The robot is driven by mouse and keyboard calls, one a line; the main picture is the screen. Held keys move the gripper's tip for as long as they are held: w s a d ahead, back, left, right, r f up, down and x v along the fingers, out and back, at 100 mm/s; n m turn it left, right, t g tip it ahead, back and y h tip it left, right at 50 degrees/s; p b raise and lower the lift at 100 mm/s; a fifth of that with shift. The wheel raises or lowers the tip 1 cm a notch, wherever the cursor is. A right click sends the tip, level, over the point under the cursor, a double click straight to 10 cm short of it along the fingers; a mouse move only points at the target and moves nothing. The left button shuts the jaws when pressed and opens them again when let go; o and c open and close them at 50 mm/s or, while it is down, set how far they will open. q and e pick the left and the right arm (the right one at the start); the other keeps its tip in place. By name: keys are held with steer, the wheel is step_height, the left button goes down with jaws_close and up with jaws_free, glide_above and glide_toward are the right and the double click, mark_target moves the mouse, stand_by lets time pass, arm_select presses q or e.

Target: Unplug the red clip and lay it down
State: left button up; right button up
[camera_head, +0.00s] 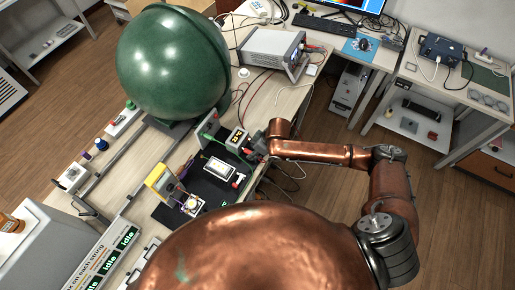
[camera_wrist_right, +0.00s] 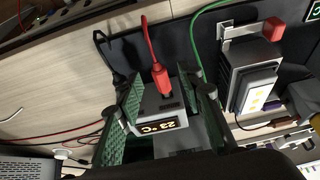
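The red clip (camera_wrist_right: 161,80) stands plugged into the top of a grey box with a lit display (camera_wrist_right: 160,126), with a red lead running up from it. The box also shows in the head view (camera_head: 237,139); I cannot clearly make out the clip there. My right gripper (camera_wrist_right: 160,96) is open, its green-padded fingers apart on either side of the clip and box. I cannot tell whether they touch the box. In the head view my copper right arm comes in from the right, with the gripper (camera_head: 258,146) beside the box. My left gripper is not in view.
A large green sphere (camera_head: 170,62) stands on the bench behind. A green cable (camera_wrist_right: 197,35) runs close to the right finger. A bench instrument (camera_head: 271,50) stands farther back.

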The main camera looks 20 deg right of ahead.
steer(key=shift+w+a+f, duration=0.15)
steer(key=shift+w+f, duration=0.35)
steer(key=shift+f, duration=0.25)
steer(key=shift+s+r, duration=0.15)
steer(key=shift+s, duration=0.2)
steer(key=shift+w, duration=0.15)
steer(key=shift+c, duration=0.4)
jaws_close()
